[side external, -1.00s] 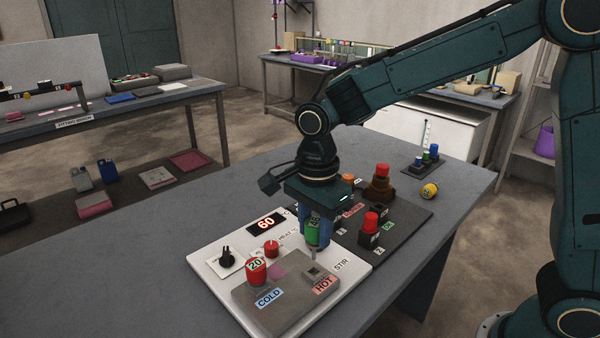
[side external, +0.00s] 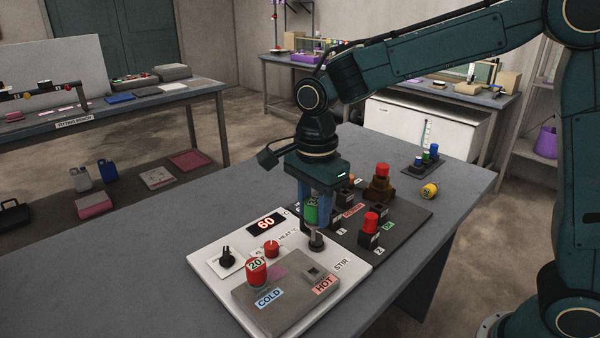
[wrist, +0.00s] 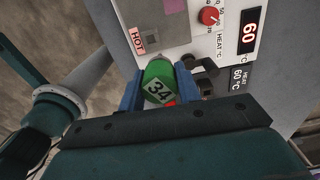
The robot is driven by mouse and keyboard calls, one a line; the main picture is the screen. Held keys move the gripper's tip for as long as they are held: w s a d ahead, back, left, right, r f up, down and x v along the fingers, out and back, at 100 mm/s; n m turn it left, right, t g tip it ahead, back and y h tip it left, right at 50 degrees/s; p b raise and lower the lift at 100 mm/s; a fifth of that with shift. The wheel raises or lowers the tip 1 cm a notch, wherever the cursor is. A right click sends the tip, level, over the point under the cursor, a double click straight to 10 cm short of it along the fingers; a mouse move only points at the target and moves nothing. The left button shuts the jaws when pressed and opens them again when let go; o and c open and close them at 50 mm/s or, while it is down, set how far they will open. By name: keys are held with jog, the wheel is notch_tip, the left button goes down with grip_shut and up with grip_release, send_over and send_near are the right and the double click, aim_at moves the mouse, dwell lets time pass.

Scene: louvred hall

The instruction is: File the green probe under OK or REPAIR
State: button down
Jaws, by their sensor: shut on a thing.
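My gripper (side external: 315,205) is shut on the green probe (side external: 311,213), its blue fingers either side of it, above the back right edge of the white panel. In the wrist view the probe (wrist: 157,75) shows the number 34 on its face. The panel (side external: 205,256) has a display (side external: 266,224) reading 60, and the wrist view also shows a "HEAT 60 °C" card (wrist: 240,84). On the dark board (side external: 415,211) are a pink-red label (side external: 353,211), seemingly REPAIR, and a green OK label (side external: 388,227). The probe's lower end is unclear.
A red piece marked 20 (side external: 256,270) stands by the COLD label (side external: 269,297); the square by HOT (side external: 325,284) is empty. A dark knob (side external: 317,240) stands just below my gripper. Red-topped pieces (side external: 371,222) (side external: 382,171) rise from the board. A yellow ball (side external: 429,191) lies right.

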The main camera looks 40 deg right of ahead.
jog(key=w+d+r+m, duration=0.1)
jog(key=w+d+m, duration=0.2)
jog(key=w+d, duration=0.75)
jog(key=m, duration=0.3)
send_over(345, 198)
jog(key=w+d, duration=0.1)
jog(key=d, duration=0.1)
jog(key=shift+w+a+r, duration=0.1)
jog(key=shift+w, duration=0.1)
notch_tip(345, 198, down, 7)
jog(key=shift+f, duration=2)
dwell(0.7)
jog(key=c, duration=0.9)
grip_release()
